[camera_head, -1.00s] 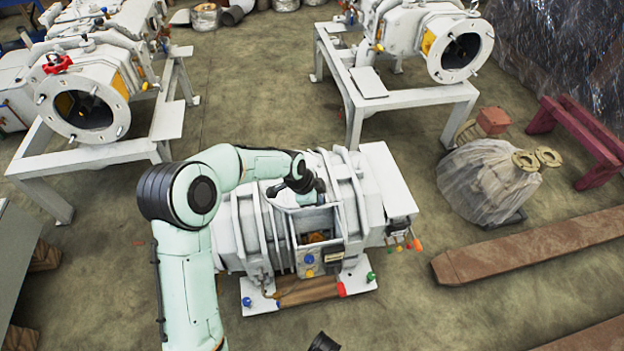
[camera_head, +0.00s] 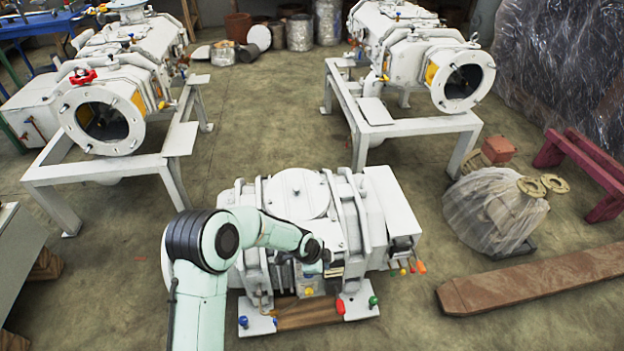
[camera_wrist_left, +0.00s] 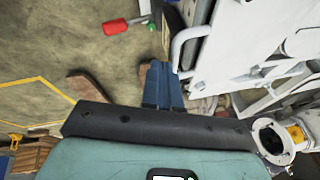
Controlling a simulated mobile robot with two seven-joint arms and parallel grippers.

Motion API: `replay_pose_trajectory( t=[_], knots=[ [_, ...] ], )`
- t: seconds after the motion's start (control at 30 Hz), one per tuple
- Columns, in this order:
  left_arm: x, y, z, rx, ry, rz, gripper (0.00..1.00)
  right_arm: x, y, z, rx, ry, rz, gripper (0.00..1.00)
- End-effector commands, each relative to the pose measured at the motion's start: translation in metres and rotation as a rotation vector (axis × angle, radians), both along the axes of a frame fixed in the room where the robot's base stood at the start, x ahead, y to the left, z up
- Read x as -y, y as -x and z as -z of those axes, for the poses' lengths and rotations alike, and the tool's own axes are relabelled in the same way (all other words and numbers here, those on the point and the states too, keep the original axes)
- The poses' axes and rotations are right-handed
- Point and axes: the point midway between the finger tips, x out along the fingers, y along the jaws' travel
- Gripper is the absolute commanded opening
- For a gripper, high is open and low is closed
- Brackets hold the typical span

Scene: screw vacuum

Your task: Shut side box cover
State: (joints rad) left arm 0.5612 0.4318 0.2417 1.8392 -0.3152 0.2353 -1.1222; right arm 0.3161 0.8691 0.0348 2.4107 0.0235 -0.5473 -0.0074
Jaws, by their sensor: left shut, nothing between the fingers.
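The white vacuum pump (camera_head: 385,195) stands on the floor in front of me, with a round plate on its top. Its side box (camera_head: 307,283) is on the near face. My left arm crosses in front of this box and hides much of it; I cannot tell how far its cover is closed. My left gripper is at the box front, its fingertips hidden in the head view. In the left wrist view the gripper (camera_wrist_left: 161,75) has its blue fingers together and empty, close beside a white framed part (camera_wrist_left: 190,45) of the pump. My right gripper is not in view.
Coloured knobs (camera_head: 408,268) stick out at the pump's right and front corners. Two more white pumps on stands (camera_head: 100,120) (camera_head: 460,80) are behind. A wrapped bundle (camera_head: 495,210) and a wooden beam (camera_head: 535,280) lie to the right. Floor between is clear.

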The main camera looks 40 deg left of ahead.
Motion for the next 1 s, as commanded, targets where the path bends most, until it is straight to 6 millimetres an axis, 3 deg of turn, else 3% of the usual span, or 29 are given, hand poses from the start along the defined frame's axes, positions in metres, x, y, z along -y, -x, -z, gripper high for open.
replay_pose_trajectory(
  t=[0.1, 0.33, 1.0],
  knots=[
    [-0.001, 0.0, 0.015, -0.002, 0.001, -0.002, 0.0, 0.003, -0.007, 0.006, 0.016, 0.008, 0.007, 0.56],
    [-0.002, -0.001, 0.028, -0.001, 0.0, -0.001, 0.0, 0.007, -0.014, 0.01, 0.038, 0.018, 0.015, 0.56],
    [-0.002, -0.002, 0.029, 0.001, -0.001, 0.0, 0.0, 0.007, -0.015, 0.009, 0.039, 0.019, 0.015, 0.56]
  ],
)
